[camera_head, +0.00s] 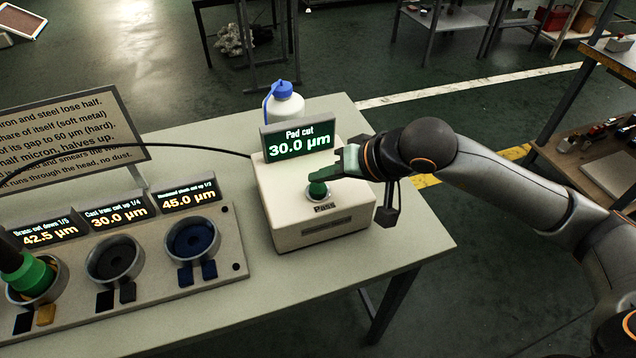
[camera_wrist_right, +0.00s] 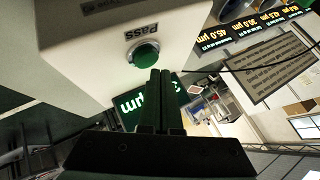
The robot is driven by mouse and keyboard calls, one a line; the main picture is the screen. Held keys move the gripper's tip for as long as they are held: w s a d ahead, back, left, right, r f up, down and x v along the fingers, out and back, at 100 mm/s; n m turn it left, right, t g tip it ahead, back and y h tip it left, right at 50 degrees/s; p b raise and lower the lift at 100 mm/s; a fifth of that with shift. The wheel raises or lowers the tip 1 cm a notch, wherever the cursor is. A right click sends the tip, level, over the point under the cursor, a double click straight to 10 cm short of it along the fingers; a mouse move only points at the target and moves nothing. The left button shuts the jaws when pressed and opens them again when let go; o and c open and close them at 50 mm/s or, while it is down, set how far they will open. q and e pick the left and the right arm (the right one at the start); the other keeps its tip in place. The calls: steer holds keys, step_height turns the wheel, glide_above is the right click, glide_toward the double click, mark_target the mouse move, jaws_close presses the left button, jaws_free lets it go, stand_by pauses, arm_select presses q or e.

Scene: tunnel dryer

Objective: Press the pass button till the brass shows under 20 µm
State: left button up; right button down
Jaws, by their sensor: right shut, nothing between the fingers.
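The pass box (camera_head: 318,222) is a white block with a round green pass button (camera_head: 318,189) on top. The button also shows in the wrist view (camera_wrist_right: 145,53), labelled "Pass". The box's display (camera_head: 299,141) reads "Pad cut 30.0 µm". The brass display (camera_head: 44,233) reads 42.5 µm. A green head (camera_head: 30,277) with a black top sits in the leftmost cup, hiding its inside. My right gripper (camera_head: 326,176) is shut and empty, its fingertips at the button; I cannot tell whether they touch it. My left gripper is not in view.
The cast iron display (camera_head: 117,214) reads 30.0 µm and the steel display (camera_head: 188,196) 45.0 µm. Their cups stand beside the green head. A text board (camera_head: 70,140) stands behind. A white bottle (camera_head: 285,104) with a blue cap stands behind the box. A black cable crosses the table.

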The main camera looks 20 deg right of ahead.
mark_target(323, 191)
steer(key=shift+r, duration=0.1)
steer(key=shift+r+p, duration=1.2)
steer(key=shift+r, duration=1.35)
